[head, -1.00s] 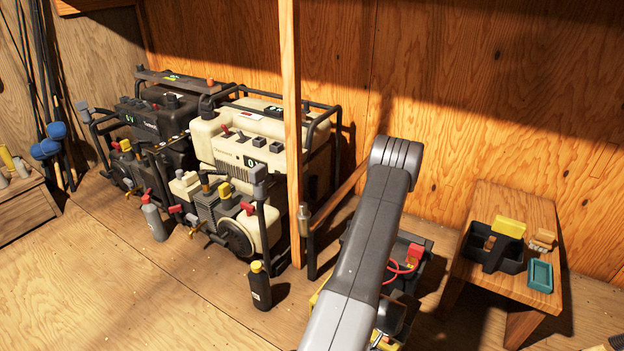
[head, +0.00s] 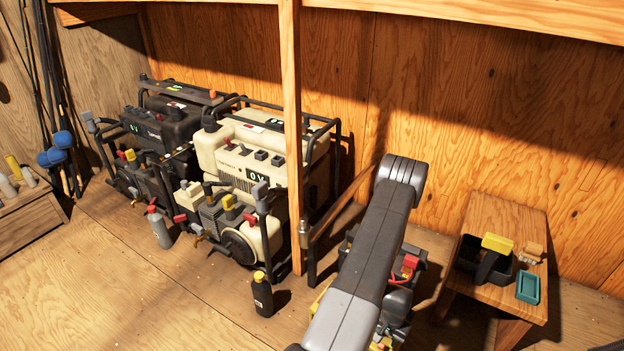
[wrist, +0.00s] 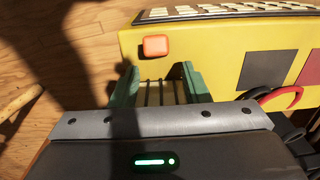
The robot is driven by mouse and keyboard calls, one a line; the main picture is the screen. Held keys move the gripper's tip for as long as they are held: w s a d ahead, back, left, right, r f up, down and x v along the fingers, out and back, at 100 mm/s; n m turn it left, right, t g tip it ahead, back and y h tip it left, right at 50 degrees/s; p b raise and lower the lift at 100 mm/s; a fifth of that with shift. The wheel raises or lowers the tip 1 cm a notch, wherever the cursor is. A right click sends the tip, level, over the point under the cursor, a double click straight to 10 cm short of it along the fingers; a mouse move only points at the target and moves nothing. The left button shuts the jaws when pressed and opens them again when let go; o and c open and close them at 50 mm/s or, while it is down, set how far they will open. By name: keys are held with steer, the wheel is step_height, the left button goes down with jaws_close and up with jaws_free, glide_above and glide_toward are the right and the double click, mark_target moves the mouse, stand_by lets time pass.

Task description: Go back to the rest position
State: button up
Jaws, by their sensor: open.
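My gripper (wrist: 158,80) shows in the wrist view, with two green fingers set apart beyond a grey bar and a dark housing with a green light. I see nothing held between the fingers. A yellow box-like thing (wrist: 215,45) with an orange-red button is just beyond and to the right of them. In the head view my grey arm rises in front of the dark equipment on the floor, and my gripper is not visible there.
A cream generator (head: 262,145) and a black generator (head: 165,120) stand left of a wooden post (head: 291,150). A black bottle (head: 262,294) and a grey bottle (head: 159,228) stand before them. A small wooden table (head: 512,215) with a black tray is at right. Floor at front left is clear.

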step_height(320, 180, up, 7)
steer(key=p, duration=0.1)
steer(key=shift+p, duration=0.35)
steer(key=shift+s+r, duration=0.1)
